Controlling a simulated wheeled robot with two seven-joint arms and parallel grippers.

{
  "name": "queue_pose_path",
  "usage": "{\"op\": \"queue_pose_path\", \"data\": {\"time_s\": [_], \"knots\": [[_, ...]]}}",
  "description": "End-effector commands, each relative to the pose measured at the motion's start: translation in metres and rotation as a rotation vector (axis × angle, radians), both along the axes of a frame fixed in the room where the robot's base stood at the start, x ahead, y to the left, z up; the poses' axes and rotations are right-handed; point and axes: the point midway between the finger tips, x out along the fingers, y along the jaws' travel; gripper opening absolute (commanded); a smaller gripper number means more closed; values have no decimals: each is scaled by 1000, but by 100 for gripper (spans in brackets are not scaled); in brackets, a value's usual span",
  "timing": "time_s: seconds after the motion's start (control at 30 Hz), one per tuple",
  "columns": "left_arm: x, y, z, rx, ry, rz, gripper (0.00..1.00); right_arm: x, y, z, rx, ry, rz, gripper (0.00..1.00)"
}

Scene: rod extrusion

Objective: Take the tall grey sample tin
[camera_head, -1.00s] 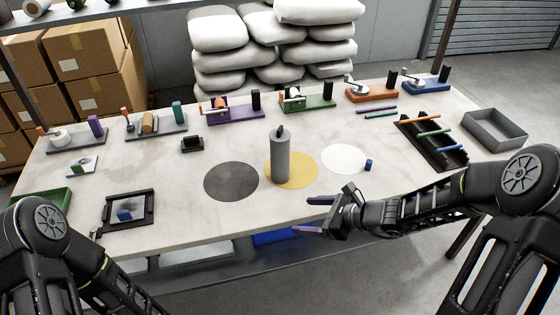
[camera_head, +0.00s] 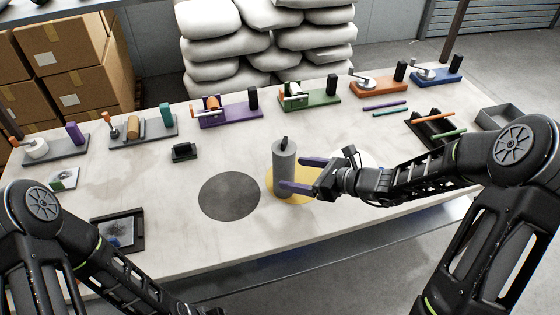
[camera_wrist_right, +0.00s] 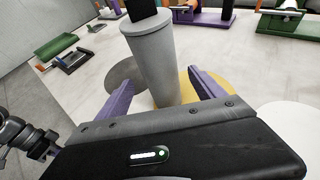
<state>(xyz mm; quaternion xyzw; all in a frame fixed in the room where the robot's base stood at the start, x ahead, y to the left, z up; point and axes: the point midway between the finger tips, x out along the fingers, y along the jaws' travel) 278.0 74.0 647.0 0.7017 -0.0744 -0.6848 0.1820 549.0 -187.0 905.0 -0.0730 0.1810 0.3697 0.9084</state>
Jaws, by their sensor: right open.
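The tall grey sample tin (camera_head: 284,165) stands upright on the yellow disc (camera_head: 300,199) on the table, with a dark knob on top. My right gripper (camera_head: 300,174) is open, its purple fingers pointing at the tin from the right. In the right wrist view the tin (camera_wrist_right: 158,65) rises just beyond and between the two spread fingertips (camera_wrist_right: 165,88); I cannot tell whether either finger touches it. My left arm (camera_head: 90,250) shows at the lower left, but its gripper jaws are not visible.
A dark grey disc (camera_head: 229,197) lies left of the tin, and a white disc (camera_head: 352,160) is partly hidden behind my right gripper. Several coloured fixtures line the back, including a purple one (camera_head: 230,113) and a green one (camera_head: 309,98). A black rack with rods (camera_head: 432,127) stands right.

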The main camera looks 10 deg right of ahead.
Motion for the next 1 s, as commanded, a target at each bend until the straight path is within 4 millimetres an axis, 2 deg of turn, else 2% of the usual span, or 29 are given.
{"op": "queue_pose_path", "data": {"time_s": [0.37,0.63,1.0], "knots": [[-1,0,0,0,1,0,0,1,1,-1,0,0,1,78],[-1,0,2,1,1,1,0,16,16,-9,0,0,1,78],[-1,0,4,1,2,0,0,20,20,-10,0,1,2,78]]}}
